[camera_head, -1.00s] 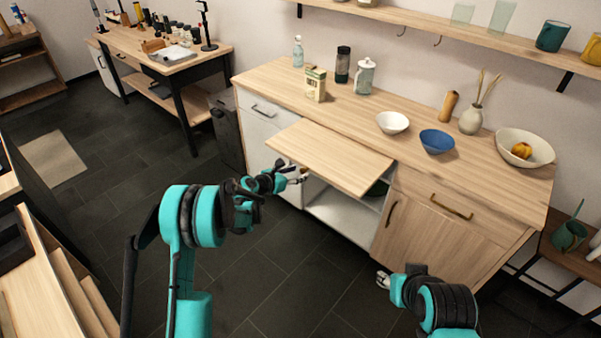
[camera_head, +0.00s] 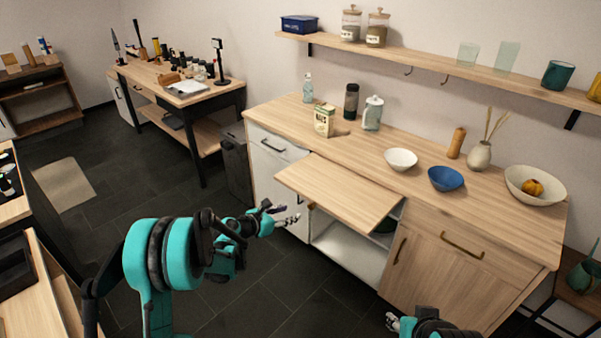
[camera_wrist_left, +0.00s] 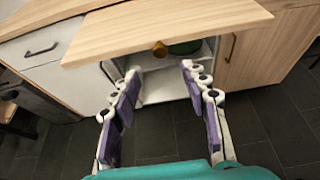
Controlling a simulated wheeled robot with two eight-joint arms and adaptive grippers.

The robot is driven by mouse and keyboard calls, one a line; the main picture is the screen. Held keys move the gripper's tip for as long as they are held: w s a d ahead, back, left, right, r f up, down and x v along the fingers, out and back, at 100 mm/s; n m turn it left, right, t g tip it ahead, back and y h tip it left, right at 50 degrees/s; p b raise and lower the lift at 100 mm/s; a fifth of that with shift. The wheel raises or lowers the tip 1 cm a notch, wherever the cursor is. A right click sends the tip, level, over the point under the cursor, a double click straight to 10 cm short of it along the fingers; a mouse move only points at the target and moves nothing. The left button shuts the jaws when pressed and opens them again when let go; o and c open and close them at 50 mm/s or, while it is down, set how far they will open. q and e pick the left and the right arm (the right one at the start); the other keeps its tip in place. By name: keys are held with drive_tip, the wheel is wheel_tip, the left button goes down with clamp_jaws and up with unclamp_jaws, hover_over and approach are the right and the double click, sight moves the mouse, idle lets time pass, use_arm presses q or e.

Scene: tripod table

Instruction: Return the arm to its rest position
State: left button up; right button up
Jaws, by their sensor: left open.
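My left gripper (camera_head: 285,214) is open and empty in the head view, in front of the counter's raised wooden door panel (camera_head: 340,193). In the left wrist view its two fingers with purple pads (camera_wrist_left: 160,95) are spread apart, with nothing between them. The panel (camera_wrist_left: 160,28) sticks out above the fingers there, with a round brown knob (camera_wrist_left: 160,49) at its front edge. My right gripper (camera_head: 392,322) shows at the bottom edge of the head view, small and partly cut off, away from the counter.
The open cabinet (camera_head: 345,250) below the panel holds a dark green item (camera_wrist_left: 185,47), partly hidden. The counter (camera_head: 290,115) carries bowls, a carton (camera_head: 324,121), jars and a vase (camera_head: 479,155). A workbench (camera_head: 150,85) stands at the back left. The dark floor (camera_head: 260,295) is clear.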

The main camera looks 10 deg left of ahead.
use_arm(q)
drive_tip(key=s+a+r+n+t+y, duration=0.15)
drive_tip(key=r+n+t, duration=0.25)
drive_tip(key=r+n, duration=0.5)
drive_tip(key=s+a+r+n+t+y, duration=0.1)
drive_tip(key=a+r+n+t+y, duration=0.3)
drive_tip(key=r, duration=1)
drive_tip(key=s+a+r+n+y, duration=0.3)
drive_tip(key=s+r+n, duration=0.1)
drive_tip(key=n, duration=0.6)
drive_tip(key=s+a+f+n+g+y, duration=0.2)
drive_tip(key=s+n, duration=0.4)
drive_tip(key=s+a+f+n+g+y, duration=0.2)
drive_tip(key=s+n+g, duration=0.1)
drive_tip(key=s+n, duration=0.25)
drive_tip(key=s+d+f+n+g+h, duration=0.2)
drive_tip(key=s+d+f+n+g, duration=0.1)
drive_tip(key=s+f, duration=0.4)
drive_tip(key=s+d+f+n+g+h, duration=0.2)
drive_tip(key=s+d+f+n, duration=0.3)
drive_tip(key=s, duration=0.7)
wheel_tip(320, 180, down, 2)
drive_tip(key=shift+s+d+n+g+h, duration=0.25)
drive_tip(key=shift+s+n+g+h, duration=0.1)
drive_tip(key=shift+g, duration=0.55)
